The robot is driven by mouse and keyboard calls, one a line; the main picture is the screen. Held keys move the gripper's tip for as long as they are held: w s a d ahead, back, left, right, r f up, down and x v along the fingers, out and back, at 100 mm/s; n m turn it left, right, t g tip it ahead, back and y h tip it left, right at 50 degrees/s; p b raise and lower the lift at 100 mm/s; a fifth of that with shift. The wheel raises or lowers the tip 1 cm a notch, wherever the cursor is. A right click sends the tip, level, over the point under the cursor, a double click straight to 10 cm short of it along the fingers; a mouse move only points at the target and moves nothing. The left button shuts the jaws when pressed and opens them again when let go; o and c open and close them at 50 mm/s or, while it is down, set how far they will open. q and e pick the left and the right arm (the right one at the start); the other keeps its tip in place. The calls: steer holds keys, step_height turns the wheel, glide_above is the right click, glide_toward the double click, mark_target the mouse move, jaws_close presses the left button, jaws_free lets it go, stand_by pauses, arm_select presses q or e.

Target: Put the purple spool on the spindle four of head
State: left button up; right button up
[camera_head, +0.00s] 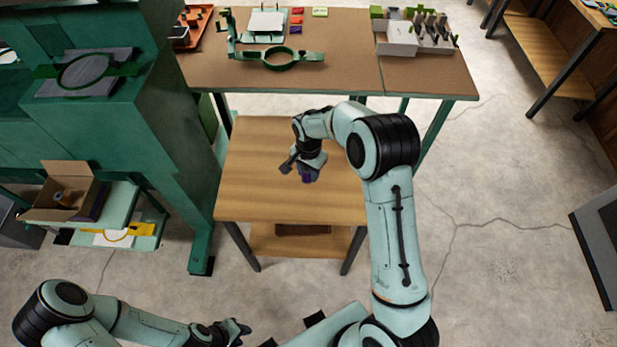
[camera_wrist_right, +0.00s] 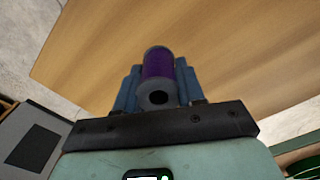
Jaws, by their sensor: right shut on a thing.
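The purple spool (camera_wrist_right: 158,62) is between the two blue-grey fingers of my right gripper (camera_wrist_right: 158,82), which is shut on it. One end of the spool, with a dark centre hole, faces the wrist camera. In the head view the right gripper (camera_head: 299,164) holds the purple spool (camera_head: 308,175) over the wooden table, clear height hard to judge. My left gripper (camera_head: 240,332) is at the bottom of the head view, away from the spool; its fingers are too small to read. I cannot make out a numbered spindle four in either view.
The wooden table (camera_head: 250,190) is mostly bare. Behind it, a brown-topped bench (camera_head: 350,75) carries a green ring fixture (camera_head: 281,58) and white boxes (camera_head: 398,38). A green machine (camera_head: 160,120) stands at left, with an open cardboard box (camera_head: 62,190) on its lower shelf.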

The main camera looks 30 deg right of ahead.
mark_target(309, 179)
steer(key=shift+f, duration=1.95)
steer(key=shift+f, duration=0.1)
steer(key=shift+f, duration=0.2)
steer(key=o, duration=1.1)
steer(key=shift+r, duration=0.1)
step_height(309, 179, up, 12)
steer(key=shift+r, duration=0.2)
